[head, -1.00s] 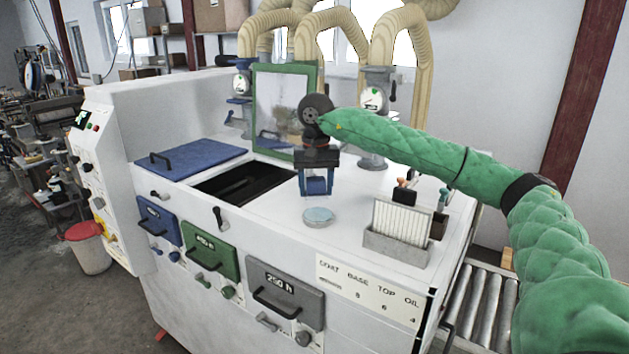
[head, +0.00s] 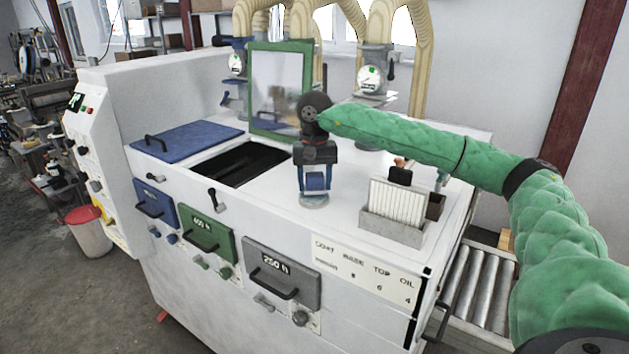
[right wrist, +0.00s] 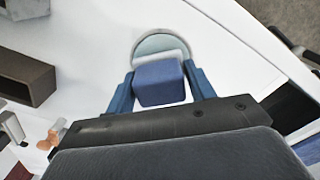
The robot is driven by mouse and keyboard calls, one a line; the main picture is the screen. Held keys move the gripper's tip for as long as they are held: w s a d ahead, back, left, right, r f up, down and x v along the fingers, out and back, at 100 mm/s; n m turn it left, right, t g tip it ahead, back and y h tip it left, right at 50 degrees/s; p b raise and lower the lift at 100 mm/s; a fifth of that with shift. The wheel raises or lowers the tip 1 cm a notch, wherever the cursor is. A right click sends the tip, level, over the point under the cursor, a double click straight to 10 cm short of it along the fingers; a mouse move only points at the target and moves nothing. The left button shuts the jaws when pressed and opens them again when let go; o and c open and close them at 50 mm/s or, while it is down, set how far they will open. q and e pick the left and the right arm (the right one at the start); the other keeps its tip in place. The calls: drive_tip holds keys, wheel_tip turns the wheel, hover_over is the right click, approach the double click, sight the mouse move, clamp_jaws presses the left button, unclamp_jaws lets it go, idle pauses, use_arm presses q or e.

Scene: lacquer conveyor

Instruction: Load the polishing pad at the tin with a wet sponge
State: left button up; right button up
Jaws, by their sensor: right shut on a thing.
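My right gripper (head: 314,188) points down over the machine top and is shut on the polishing pad (head: 316,181), a blue block with a pale face. In the right wrist view the pad (right wrist: 160,84) sits between the two blue fingers of the gripper (right wrist: 160,88). The tin (head: 313,203) is a low round grey-green disc directly under the pad, partly covered by it. The tin's rim (right wrist: 150,42) shows beyond the pad in the wrist view. I cannot tell whether the pad touches it. My left gripper is out of view.
A grey holder with upright white sheets (head: 394,205) stands to the right of the tin. A dark open bay (head: 238,165) lies to the left, beside a blue lid (head: 188,145). A green-framed panel (head: 279,95) stands behind. The white top around the tin is clear.

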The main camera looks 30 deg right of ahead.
sight(314, 174)
drive_tip(key=shift+w+a, duration=0.1)
drive_tip(key=shift+f, duration=0.15)
drive_tip(key=shift+f+b, duration=0.4)
drive_tip(key=shift+b, duration=0.1)
idle(0.6)
drive_tip(key=shift+f+b, duration=0.15)
drive_tip(key=shift+b, duration=0.35)
idle(1.8)
idle(0.5)
drive_tip(key=shift+r, duration=0.65)
drive_tip(key=shift+r+p, duration=0.7)
drive_tip(key=shift+r, duration=2.3)
